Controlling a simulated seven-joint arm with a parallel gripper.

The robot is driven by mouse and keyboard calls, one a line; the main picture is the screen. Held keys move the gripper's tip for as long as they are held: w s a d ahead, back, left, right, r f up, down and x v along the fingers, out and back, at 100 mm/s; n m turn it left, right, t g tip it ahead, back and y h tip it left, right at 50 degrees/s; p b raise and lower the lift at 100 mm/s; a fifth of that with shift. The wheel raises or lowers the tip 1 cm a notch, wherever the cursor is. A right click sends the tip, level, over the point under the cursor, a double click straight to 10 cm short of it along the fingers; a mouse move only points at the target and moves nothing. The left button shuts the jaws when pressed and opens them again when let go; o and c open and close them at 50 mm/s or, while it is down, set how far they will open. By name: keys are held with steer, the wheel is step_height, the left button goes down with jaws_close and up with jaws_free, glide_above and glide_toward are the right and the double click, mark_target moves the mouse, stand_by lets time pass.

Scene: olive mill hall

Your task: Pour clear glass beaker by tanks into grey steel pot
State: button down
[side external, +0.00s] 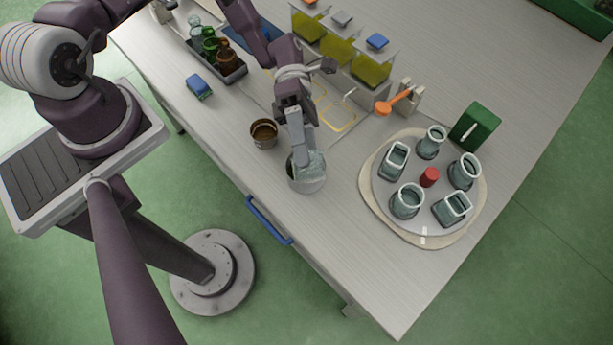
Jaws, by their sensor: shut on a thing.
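My gripper (299,158) points down near the front middle of the table and is shut on the clear glass beaker (315,162). The beaker is at the mouth of the grey steel pot (309,186), and it looks tilted. The gripper hides part of the beaker and of the pot's opening. I cannot tell whether glass and pot touch, or whether liquid is flowing. The pot stands upright on the table.
A small pot with brown contents (264,134) stands just left. Yellow-filled tanks (371,68) stand behind, with an orange ladle (395,101) nearby. At right, a round tray (424,229) bears several glass vessels. A blue sponge-like block (198,87) and bottle crate (233,77) are at left.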

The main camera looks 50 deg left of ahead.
steer(key=shift+a+g+h+p, duration=0.1)
steer(key=shift+g+h+p, duration=0.3)
steer(key=shift+h, duration=0.1)
stand_by(0.3)
steer(key=shift+w+r, duration=0.1)
steer(key=shift+r, duration=0.15)
